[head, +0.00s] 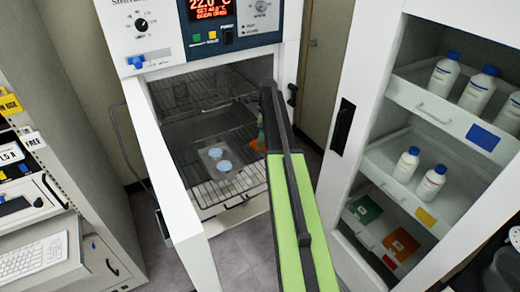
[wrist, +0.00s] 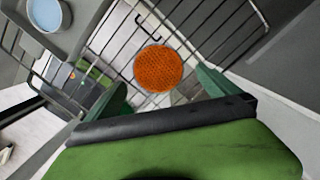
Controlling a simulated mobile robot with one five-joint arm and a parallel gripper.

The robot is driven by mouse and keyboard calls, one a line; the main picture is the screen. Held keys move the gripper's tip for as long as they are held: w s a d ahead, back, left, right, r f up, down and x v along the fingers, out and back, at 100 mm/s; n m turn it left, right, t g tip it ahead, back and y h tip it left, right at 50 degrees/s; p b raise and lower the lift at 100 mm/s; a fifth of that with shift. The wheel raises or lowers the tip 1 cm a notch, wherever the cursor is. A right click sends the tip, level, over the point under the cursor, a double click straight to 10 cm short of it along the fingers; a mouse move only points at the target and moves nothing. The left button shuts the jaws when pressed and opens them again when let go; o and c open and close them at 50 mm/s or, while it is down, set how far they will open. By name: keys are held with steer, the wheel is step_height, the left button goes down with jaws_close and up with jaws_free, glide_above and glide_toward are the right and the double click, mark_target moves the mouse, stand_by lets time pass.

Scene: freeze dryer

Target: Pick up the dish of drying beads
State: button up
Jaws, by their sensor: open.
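The dish of drying beads (wrist: 158,68) shows in the wrist view as a round patch of orange beads on the wire rack. My gripper (wrist: 163,84) is open, with one green finger on each side of the dish in the picture. The fingers do not appear to touch it, and I cannot tell how far beyond the fingertips it lies. A bit of my green gripper (head: 261,135) shows beside the arm there.
A grey tray with two pale blue discs (head: 222,166) sits on the lower wire rack (head: 225,190), left of my arm. Clear glassware (head: 220,86) stands on the upper rack. The open dryer door (head: 165,160) is at left. A cabinet with bottles (head: 443,75) stands at right.

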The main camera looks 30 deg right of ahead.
steer(key=f+b, duration=0.2)
steer(key=f, duration=0.1)
steer(key=f+b, duration=0.2)
steer(key=shift+w+a, duration=0.1)
steer(key=shift+a, duration=0.3)
steer(key=shift+r, duration=0.2)
steer(key=c, duration=1.3)
steer(key=shift+c, duration=0.2)
steer(key=shift+r, duration=0.15)
